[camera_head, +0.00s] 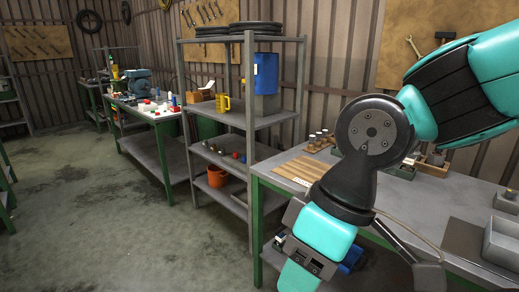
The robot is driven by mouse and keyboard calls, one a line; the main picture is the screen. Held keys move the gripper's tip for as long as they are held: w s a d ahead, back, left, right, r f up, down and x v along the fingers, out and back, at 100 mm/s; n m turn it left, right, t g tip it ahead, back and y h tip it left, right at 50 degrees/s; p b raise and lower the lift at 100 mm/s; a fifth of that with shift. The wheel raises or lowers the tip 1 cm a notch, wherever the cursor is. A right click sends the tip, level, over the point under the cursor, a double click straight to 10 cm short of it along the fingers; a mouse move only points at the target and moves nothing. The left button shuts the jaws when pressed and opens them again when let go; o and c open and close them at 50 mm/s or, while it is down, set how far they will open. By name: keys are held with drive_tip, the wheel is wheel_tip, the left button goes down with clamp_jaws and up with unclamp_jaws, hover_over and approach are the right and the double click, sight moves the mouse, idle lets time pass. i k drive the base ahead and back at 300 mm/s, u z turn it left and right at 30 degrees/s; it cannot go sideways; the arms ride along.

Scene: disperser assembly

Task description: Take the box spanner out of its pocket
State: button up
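My arm reaches in from the upper right and bends down in front of the workbench (268,180). Its lower end runs to the bottom edge of the picture. I cannot make out the two fingertips of my gripper, or whether it holds anything. I cannot pick out the box spanner or its pocket. A slatted wooden board (297,170) with a white label lies on the left end of the bench. Small wooden-based holders (434,166) stand at the back of the bench, partly hidden by my arm.
Left of the bench stands a grey shelf rack (249,130) with a blue container (266,73), a yellow mug (223,103) and an orange bucket (217,177). A grey open tray (503,243) sits at the bench's right end. The floor (90,225) at left is clear.

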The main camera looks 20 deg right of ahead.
sight(410, 160)
drive_tip(key=z, duration=0.8)
drive_tip(key=i, duration=1.6)
drive_tip(key=z, duration=0.6)
